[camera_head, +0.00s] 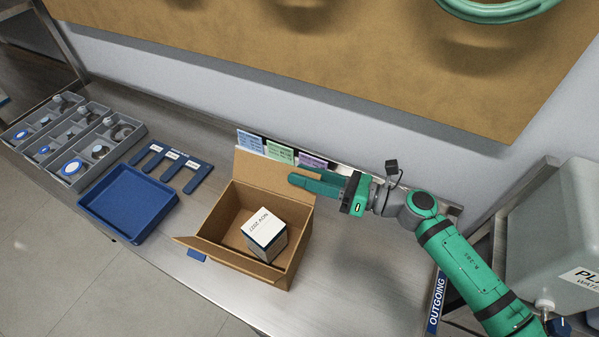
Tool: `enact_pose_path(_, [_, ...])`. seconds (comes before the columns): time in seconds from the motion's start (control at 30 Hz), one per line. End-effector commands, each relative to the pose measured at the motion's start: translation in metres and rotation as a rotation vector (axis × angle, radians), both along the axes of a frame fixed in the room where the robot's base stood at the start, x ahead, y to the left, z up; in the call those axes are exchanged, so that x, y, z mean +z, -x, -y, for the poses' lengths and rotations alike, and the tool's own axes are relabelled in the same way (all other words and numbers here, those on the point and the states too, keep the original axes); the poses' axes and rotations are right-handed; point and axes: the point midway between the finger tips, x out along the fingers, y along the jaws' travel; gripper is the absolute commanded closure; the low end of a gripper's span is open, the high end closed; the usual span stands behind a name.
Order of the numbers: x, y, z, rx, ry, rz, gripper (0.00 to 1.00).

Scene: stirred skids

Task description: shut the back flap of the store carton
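The store carton (303,232) stands open on the metal bench, a brown cardboard box. Its back flap (262,171) stands up from the far edge, tilted back. A white-topped box (266,229) with printed lettering sits inside the carton. My gripper (294,177) is at the right end of the back flap, with its green fingers pointing left. The fingers overlap the flap's right end in the picture; I cannot tell whether they touch it. The fingers lie close together, and any gap between them is unclear.
A blue tray (129,205) and grey compartment bins (75,140) stand to the left. Blue labelled strips (170,162) lie behind the tray. Coloured cards (280,152) stand behind the carton. A grey water container (553,235) is at the right. The bench front right of the carton is clear.

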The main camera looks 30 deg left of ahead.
Motion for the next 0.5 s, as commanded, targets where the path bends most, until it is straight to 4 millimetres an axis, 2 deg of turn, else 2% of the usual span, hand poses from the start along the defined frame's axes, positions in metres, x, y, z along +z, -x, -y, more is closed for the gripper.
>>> enact_pose_path(0.2, [0.000, 0.002, -0.014, -0.003, 0.001, 0.000, 0.66])
enact_pose_path(0.5, [0.000, 0.002, -0.016, -0.002, 0.000, 0.000, 0.66])
